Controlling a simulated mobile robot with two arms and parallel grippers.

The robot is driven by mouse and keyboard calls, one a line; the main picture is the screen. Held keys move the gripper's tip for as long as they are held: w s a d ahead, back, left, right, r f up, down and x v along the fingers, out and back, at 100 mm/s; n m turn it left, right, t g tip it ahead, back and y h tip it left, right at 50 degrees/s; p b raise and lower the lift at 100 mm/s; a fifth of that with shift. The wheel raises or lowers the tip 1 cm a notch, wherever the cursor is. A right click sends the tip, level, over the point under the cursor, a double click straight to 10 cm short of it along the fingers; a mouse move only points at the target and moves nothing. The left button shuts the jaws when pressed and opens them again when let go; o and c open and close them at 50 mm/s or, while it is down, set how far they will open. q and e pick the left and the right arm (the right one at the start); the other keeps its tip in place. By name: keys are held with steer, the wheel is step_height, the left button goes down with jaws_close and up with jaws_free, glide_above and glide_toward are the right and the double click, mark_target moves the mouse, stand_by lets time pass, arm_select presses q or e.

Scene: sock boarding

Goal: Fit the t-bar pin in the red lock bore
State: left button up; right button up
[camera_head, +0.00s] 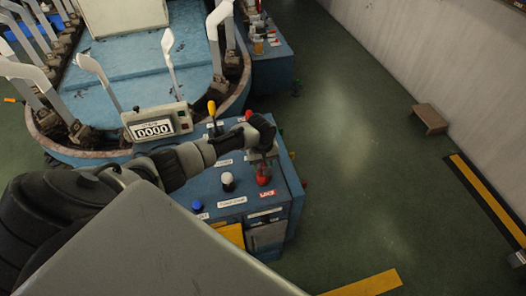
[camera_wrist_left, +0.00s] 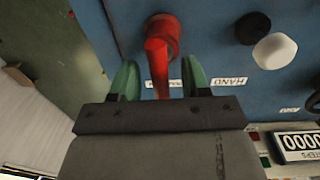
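My left gripper (camera_head: 263,158) is over the right part of the blue control console, above a red fitting (camera_head: 263,176) near a red label. In the left wrist view a red bar (camera_wrist_left: 158,68) runs from a round red collar (camera_wrist_left: 166,28) on the blue panel towards my gripper's palm. The green fingers of my left gripper (camera_wrist_left: 160,78) stand apart on either side of the bar, with a visible gap at each side. The bar's near end is hidden by the gripper body. I cannot tell the pin from the lock bore here. My right gripper is not in view.
The console carries a white knob (camera_head: 228,181), a blue knob (camera_head: 197,206) and a yellow-topped lever (camera_head: 212,108). A counter display (camera_head: 155,128) stands behind it, by a machine with upright white boards (camera_head: 168,48). The green floor (camera_head: 350,130) at right is mostly clear.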

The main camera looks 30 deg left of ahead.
arm_select(q)
step_height(320, 180, up, 11)
steer(key=b, duration=0.1)
steer(key=shift+s+a, duration=0.15)
steer(key=shift+s, duration=0.05)
stand_by(0.4)
steer(key=shift+f, duration=0.1)
